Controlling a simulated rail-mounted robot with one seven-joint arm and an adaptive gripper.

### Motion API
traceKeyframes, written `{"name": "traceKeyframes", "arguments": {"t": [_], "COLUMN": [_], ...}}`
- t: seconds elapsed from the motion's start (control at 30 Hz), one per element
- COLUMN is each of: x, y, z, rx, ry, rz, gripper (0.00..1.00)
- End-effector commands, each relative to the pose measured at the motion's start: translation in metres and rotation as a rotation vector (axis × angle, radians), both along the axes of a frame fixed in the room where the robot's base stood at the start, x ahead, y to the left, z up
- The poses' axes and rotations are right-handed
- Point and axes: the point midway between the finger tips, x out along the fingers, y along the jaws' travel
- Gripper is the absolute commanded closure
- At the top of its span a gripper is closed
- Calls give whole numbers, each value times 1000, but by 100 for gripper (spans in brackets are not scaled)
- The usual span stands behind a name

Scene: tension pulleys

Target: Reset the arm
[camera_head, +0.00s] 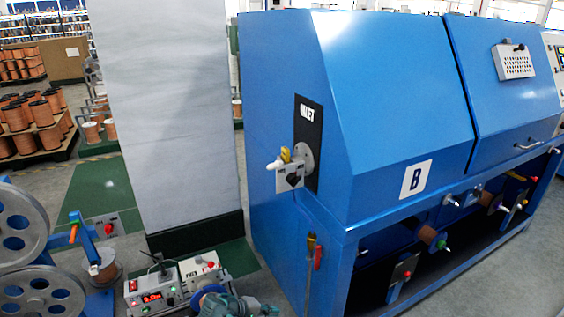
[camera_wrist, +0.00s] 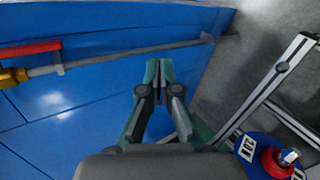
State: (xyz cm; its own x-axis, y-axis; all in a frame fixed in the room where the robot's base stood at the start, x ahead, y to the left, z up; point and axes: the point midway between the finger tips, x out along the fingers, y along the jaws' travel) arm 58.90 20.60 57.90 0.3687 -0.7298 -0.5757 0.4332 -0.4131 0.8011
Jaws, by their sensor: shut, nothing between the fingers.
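My gripper (camera_wrist: 158,78) shows in the middle of the wrist view, its two green-and-grey fingers together at the tips with nothing between them. A blue panel fills the area behind and to the left of the fingers. In the head view, green and dark parts that look like my gripper (camera_head: 240,304) show at the bottom edge, in front of the left end of the blue machine (camera_head: 385,120). The fingertips cannot be made out there. Most of my arm is out of view.
In the wrist view, a pipe with a red handle (camera_wrist: 30,50) runs along the blue panel. A metal frame (camera_wrist: 275,85) and a blue round part with a red knob (camera_wrist: 278,162) are at right. Control boxes (camera_head: 152,290), a grey pillar (camera_head: 165,120) and pulley wheels (camera_head: 20,225) stand left.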

Motion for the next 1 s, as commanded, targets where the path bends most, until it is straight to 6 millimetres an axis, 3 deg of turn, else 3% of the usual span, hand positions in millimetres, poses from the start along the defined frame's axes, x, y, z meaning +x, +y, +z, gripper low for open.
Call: {"name": "traceKeyframes", "arguments": {"t": [0.03,0.2,0.4,0.53,0.73,0.83,1.0], "x": [-22,-93,-184,-244,-328,-356,-374], "y": [-23,-78,-129,-153,-180,-192,-203], "z": [-21,-92,-138,-150,-150,-148,-148], "rx": [52,259,483,612,741,752,757], "ry": [79,311,485,556,622,643,654], "rz": [-21,-131,-328,-482,-732,-814,-881], "gripper": [100,100,100,100,100,100,100]}}
